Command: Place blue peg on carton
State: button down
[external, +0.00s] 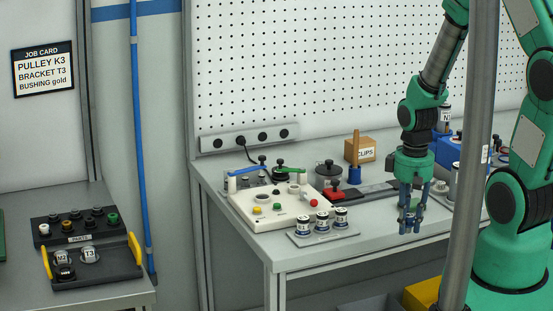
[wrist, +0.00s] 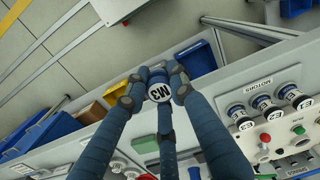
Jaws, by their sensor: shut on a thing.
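The part's sides are mostly hidden by the fingers. The carton, a small brown box marked CLIPS (external: 366,153), stands at the back of the bench, left of my gripper.
A tray of several labelled cylinders (external: 322,234) sits at the bench's front edge. A white control panel (external: 265,212), a dark pot (external: 328,172) and a red block (external: 333,193) stand nearby. A blue box (external: 449,150) stands back right. Bins (external: 422,296) are below the bench.

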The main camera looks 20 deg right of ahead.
jog(key=shift+w+d+r+p, duration=0.1)
jog(key=shift+w+r+p, duration=0.25)
jog(key=shift+w, duration=0.35)
jog(key=w+d+r+m+p, duration=0.2)
jog(key=w+d+r+p, duration=0.1)
jog(key=w, duration=0.8)
jog(key=w+d+r+m+p, duration=0.2)
jog(key=w+r+p, duration=0.2)
jog(key=w, duration=0.6)
jog(key=w+d+m+p, duration=0.2)
jog(key=w+d, duration=0.3)
jog(key=w, duration=0.5)
jog(key=w+d+m+p, duration=0.2)
jog(key=w+d+p, duration=0.3)
jog(key=w, duration=0.5)
jog(key=shift+d+f+m, duration=0.2)
jog(key=shift+d+m, duration=0.2)
jog(key=shift+d, duration=0.2)
jog(key=shift+w, duration=0.1)
jog(key=p, duration=0.3)
send_over(361, 140)
jog(key=shift+a+f, duration=0.15)
jog(key=shift+f, duration=0.6)
jog(key=shift+f, duration=0.1)
